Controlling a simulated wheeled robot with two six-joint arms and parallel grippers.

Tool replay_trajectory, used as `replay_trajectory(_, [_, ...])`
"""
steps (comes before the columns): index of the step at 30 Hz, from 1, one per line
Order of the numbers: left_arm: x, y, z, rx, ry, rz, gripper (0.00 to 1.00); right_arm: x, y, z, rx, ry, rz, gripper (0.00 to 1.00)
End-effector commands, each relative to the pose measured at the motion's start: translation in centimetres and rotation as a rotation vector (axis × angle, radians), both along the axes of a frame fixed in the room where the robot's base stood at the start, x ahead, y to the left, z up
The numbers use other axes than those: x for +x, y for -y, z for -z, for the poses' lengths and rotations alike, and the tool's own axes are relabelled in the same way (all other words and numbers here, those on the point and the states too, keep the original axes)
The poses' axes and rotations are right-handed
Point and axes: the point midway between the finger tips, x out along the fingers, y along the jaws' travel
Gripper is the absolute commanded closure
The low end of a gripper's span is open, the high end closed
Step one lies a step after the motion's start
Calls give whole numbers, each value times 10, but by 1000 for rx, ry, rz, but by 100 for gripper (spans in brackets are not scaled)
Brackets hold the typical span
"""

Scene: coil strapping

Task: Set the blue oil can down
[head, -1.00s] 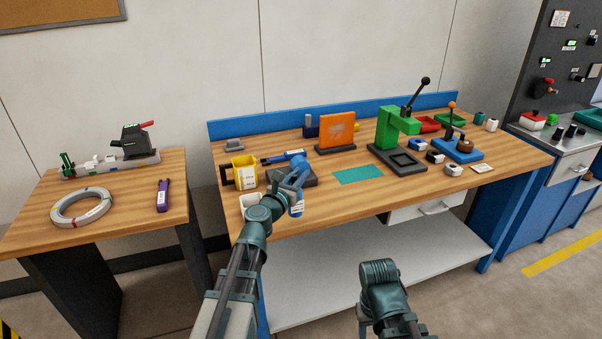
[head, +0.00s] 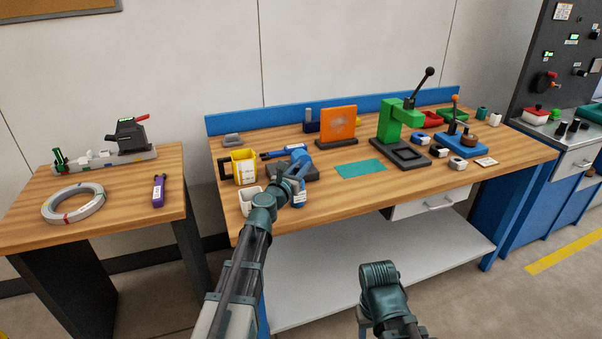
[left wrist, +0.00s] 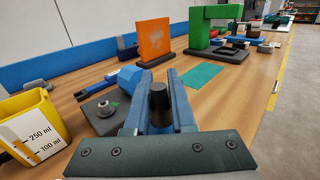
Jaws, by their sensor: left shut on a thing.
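The blue oil can (head: 299,198), with a white label, hangs upright below my left gripper (head: 297,176) near the front left of the workbench (head: 330,205). My left gripper is shut on it. In the left wrist view, the can's dark top (left wrist: 158,98) sits between the two blue fingers (left wrist: 160,112), and its body is hidden. I cannot tell whether the can's base touches the wood. Only a part of my right arm shows at the bottom of the head view; its gripper is not in view.
A yellow measuring jug (head: 244,167) and a white cup (head: 250,200) stand left of the can. A dark block (left wrist: 104,110) lies close behind it. A teal mat (head: 361,169) and a green press (head: 392,128) are to the right. Bare wood lies between the can and the mat.

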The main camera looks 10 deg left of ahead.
Motion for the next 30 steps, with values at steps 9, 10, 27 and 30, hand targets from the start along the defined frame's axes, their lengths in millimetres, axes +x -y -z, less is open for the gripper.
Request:
replay_trajectory(9, [0, 0, 3, 0, 0, 0, 100, 0, 0, 3, 0, 0, 0, 50])
replay_trajectory(10, [0, 0, 2, 0, 0, 0, 74, 0, 0, 2, 0, 0, 0, 50])
replay_trajectory(27, [0, 0, -3, 0, 0, 0, 47, 0, 0, -3, 0, 0, 0, 50])
replay_trajectory(30, [-9, -1, -2, 0, 0, 0, 47, 0, 0, -2, 0, 0, 0, 50])
